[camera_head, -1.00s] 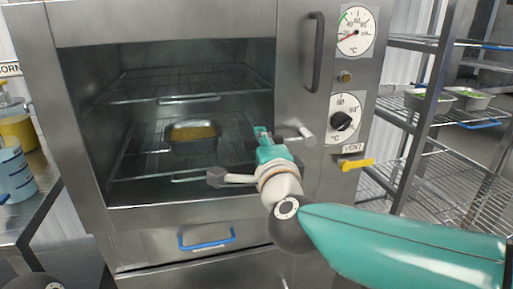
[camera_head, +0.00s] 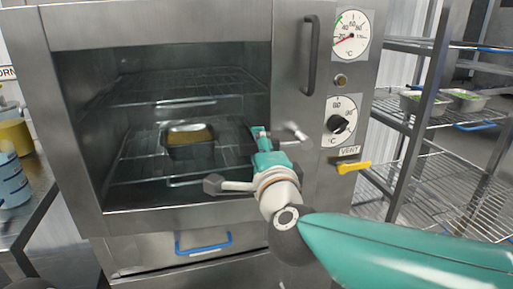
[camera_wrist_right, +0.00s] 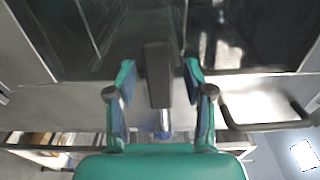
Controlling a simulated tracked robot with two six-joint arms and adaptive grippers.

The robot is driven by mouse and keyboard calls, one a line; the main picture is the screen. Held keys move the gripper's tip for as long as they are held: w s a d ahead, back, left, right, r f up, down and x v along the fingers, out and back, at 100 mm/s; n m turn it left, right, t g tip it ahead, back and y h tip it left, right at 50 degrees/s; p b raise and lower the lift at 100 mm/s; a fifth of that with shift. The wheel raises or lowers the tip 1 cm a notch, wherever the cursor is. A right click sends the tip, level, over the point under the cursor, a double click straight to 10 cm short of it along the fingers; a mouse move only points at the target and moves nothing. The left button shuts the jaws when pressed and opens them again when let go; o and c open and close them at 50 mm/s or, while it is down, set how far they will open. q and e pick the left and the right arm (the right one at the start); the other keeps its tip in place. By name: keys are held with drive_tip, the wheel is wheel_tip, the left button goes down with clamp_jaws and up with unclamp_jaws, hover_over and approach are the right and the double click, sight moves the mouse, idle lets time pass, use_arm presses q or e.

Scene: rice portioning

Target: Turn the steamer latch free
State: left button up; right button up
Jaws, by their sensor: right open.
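The steamer (camera_head: 180,222) stands in front of me with a dark window and racks behind it. Its latch (camera_head: 296,131) shows as a small grey metal piece at the right edge of the window, partly hidden by my gripper. My right gripper (camera_head: 260,136) is at the latch, just left of its visible end. In the right wrist view, a dark latch bar (camera_wrist_right: 158,75) lies between the two spread fingers of my right gripper (camera_wrist_right: 160,85), with gaps visible on both sides. My left gripper is not in view.
A dark vertical handle (camera_head: 311,55) is above the latch. Dials (camera_head: 340,120) and a yellow vent lever (camera_head: 353,167) are to the right. A pan (camera_head: 190,150) sits on an inner rack. A blue drawer handle (camera_head: 204,248) is below, and wire shelving (camera_head: 450,190) stands at right.

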drive_tip(key=s+d, duration=0.1)
drive_tip(key=s, duration=1)
drive_tip(key=shift+d, duration=0.15)
drive_tip(key=shift+f, duration=0.1)
